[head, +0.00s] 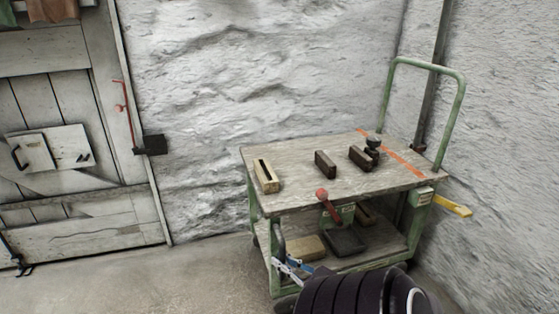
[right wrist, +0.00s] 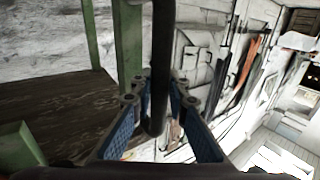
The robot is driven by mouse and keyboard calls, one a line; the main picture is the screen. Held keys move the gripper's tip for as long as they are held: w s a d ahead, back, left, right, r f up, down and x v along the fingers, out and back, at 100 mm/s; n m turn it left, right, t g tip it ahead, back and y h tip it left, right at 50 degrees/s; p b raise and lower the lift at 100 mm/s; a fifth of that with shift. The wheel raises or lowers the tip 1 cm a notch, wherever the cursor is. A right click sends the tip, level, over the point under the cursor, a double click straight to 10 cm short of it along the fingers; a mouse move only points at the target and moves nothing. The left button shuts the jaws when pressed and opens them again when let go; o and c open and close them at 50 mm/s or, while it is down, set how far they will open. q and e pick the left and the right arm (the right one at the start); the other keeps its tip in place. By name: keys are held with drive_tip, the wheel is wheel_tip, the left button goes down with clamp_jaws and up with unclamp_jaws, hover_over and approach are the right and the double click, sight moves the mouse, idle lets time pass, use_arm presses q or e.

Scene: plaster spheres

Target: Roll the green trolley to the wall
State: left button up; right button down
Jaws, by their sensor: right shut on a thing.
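The green trolley (head: 262,228) stands in the corner at right in the head view, its wooden top (head: 300,188) close to the rough back wall (head: 260,80). A tall green push handle (head: 461,100) rises at its right end. My right gripper (head: 288,266) is at the trolley's near left end. In the right wrist view the blue fingers of my right gripper (right wrist: 161,105) are closed around a dark upright bar (right wrist: 162,50), beside the trolley's green posts (right wrist: 128,45). My right arm hides part of the trolley's lower front. My left gripper is out of view.
Several wooden and dark blocks lie on the top, such as a pale slotted block (head: 266,176). More lie on the lower shelf. A red-knobbed lever (head: 322,195) is at the front edge. A plank door (head: 70,150) is at left, with bare floor (head: 190,275) before it.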

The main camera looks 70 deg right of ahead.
drive_tip(key=shift+s+d, duration=0.1)
drive_tip(key=shift+d, duration=0.05)
drive_tip(key=c, duration=1.8)
unclamp_jaws()
drive_tip(key=shift+s, duration=0.1)
drive_tip(key=shift+c, duration=0.2)
drive_tip(key=v, duration=1.2)
